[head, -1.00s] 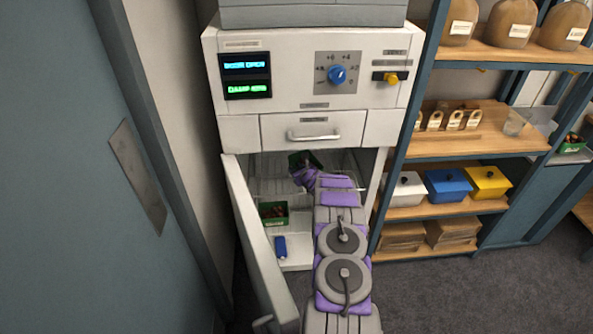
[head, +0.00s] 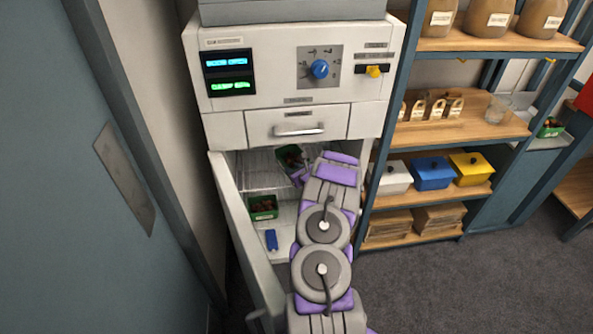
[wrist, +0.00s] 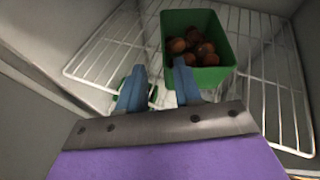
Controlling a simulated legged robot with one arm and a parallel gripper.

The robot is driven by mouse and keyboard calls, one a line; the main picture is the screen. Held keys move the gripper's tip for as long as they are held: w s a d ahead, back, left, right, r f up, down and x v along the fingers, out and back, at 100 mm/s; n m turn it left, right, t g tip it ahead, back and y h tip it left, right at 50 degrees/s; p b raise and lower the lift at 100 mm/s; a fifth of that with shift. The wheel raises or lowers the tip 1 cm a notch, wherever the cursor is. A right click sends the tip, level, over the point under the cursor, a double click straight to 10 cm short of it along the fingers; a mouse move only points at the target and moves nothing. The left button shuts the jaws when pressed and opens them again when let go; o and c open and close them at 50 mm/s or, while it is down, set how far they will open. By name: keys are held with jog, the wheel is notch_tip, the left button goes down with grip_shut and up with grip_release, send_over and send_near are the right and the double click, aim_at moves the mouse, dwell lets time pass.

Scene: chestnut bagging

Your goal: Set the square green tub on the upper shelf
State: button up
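A green tub (head: 291,155) holding brown chestnuts stands on the upper wire shelf (head: 258,178) inside the open cabinet. In the wrist view this tub (wrist: 223,76) looks upright on the wire rack (wrist: 272,72), its base roughly square. My gripper (wrist: 158,76) is open with nothing between its blue fingers. Its right fingertip overlaps the tub's near left corner in the picture; I cannot tell if they touch. In the head view my arm hides most of the gripper. A second green tub (head: 263,208) with chestnuts sits lower at the left.
A blue object (head: 271,240) lies on the cabinet's lower level. The cabinet door (head: 240,235) stands open at the left, close to my arm. A shelving unit (head: 385,190) at the right holds white, blue and yellow boxes. Floor at the right is clear.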

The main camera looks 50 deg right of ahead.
jog(key=shift+v, duration=1.25)
